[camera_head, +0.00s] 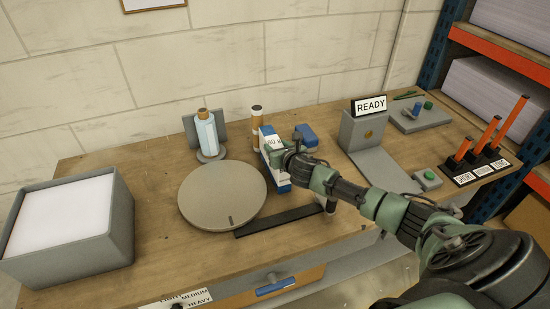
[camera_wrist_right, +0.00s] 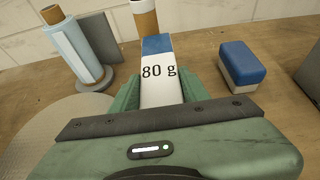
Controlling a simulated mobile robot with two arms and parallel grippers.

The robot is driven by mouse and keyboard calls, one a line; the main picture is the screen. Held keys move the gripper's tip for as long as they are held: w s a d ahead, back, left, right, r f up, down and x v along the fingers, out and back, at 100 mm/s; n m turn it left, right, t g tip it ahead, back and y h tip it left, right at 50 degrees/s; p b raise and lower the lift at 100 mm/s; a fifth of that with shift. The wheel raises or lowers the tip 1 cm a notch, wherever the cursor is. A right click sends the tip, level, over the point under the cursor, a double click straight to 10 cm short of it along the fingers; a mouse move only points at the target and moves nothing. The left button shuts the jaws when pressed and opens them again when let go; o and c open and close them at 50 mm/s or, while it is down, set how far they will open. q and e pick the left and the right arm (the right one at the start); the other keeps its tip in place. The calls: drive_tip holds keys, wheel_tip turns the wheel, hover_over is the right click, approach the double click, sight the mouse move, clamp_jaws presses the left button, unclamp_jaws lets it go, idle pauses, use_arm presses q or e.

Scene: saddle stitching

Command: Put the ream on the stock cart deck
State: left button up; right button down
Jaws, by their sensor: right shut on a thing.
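The ream, a white pack with blue ends marked "80 g" (camera_head: 269,143), is at the back middle of the wooden bench, right of the round grey disc. In the right wrist view its label (camera_wrist_right: 158,71) faces the camera between the green fingers. My right gripper (camera_head: 279,155) is shut on it; I cannot tell whether the pack touches the bench. My left gripper is not in view. I cannot make out a stock cart deck in either view.
A blue-topped block (camera_wrist_right: 241,66) stands close to the right of the pack. A bottle (camera_head: 206,133) and a brown-and-white cylinder (camera_head: 257,128) stand behind. A round disc (camera_head: 222,194), a paper-filled bin (camera_head: 118,222) and a READY stand (camera_head: 361,131) occupy the bench.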

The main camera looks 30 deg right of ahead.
drive_tip(key=shift+w+r, duration=0.1)
drive_tip(key=shift+r, duration=0.2)
